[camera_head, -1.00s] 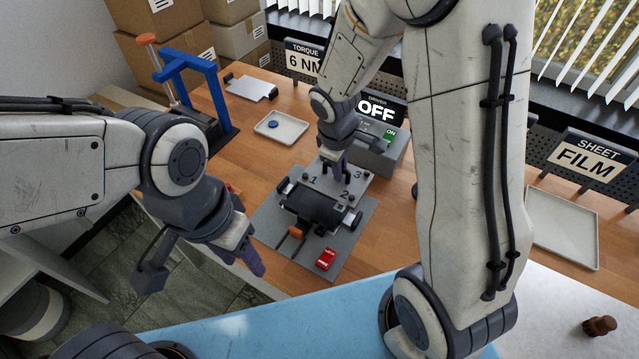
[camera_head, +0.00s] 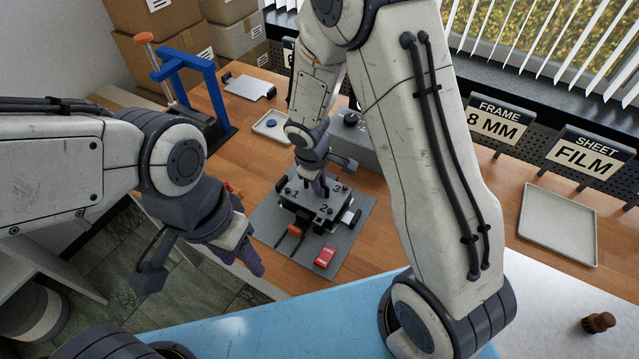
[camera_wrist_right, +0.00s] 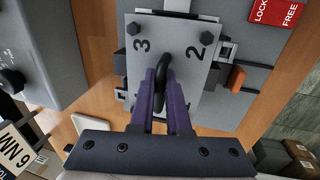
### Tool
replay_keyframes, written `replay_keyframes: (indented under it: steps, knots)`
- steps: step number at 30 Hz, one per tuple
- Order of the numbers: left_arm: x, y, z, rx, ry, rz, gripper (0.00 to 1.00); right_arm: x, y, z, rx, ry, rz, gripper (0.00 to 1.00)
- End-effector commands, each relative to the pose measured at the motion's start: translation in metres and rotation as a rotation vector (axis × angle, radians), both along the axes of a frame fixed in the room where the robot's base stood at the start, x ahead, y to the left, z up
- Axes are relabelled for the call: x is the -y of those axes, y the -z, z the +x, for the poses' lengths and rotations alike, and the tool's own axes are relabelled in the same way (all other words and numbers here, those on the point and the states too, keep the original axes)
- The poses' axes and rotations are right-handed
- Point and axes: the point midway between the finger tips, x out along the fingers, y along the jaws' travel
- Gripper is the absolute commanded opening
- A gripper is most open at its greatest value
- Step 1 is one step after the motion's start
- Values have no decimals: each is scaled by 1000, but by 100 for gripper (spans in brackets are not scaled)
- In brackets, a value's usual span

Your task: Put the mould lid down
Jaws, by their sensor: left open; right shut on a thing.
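The mould lid (camera_head: 298,191) is a grey plate with black numbers, corner bolts and a black handle. My right gripper (camera_head: 316,185) is shut on its handle, which also shows between the purple fingers in the right wrist view (camera_wrist_right: 160,75). The lid (camera_wrist_right: 205,92) lies over the dark mould block (camera_head: 316,222) and hides most of its top. I cannot tell whether it touches the block. The block stands on a grey base plate (camera_head: 268,226). My left gripper (camera_head: 248,256) is open and empty, left of the base plate.
A red lock label (camera_head: 325,257) and an orange tab (camera_head: 294,230) sit at the block's front. A grey driver box (camera_head: 352,140) stands behind. A blue press (camera_head: 215,95) and small tray (camera_head: 284,133) are at back left. A larger tray (camera_head: 558,225) is at right.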

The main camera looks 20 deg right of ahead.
Motion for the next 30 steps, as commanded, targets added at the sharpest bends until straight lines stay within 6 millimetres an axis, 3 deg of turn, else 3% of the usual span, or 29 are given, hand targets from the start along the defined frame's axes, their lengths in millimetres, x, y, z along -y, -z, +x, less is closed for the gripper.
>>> replay_keyframes:
  steps: [14, 15, 17, 18, 30]
  knots:
    - [0, 12, 0, 0, 1, 0, 50, 0, 11, 1, 1, 0, 0, 0]
    - [0, 12, 0, 0, 1, 0, 50, 0, 11, 0, 0, 0, 0, 18]
    - [0, 12, 0, 0, 1, 0, 50, 0, 11, 0, 0, 0, 0, 41]
    - [0, 12, 0, 0, 1, 0, 50, 0, 11, 0, 0, 0, 0, 44]
    - [0, 4, 0, 0, 0, 0, 50, 0, 4, 0, 0, 0, 0, 44]
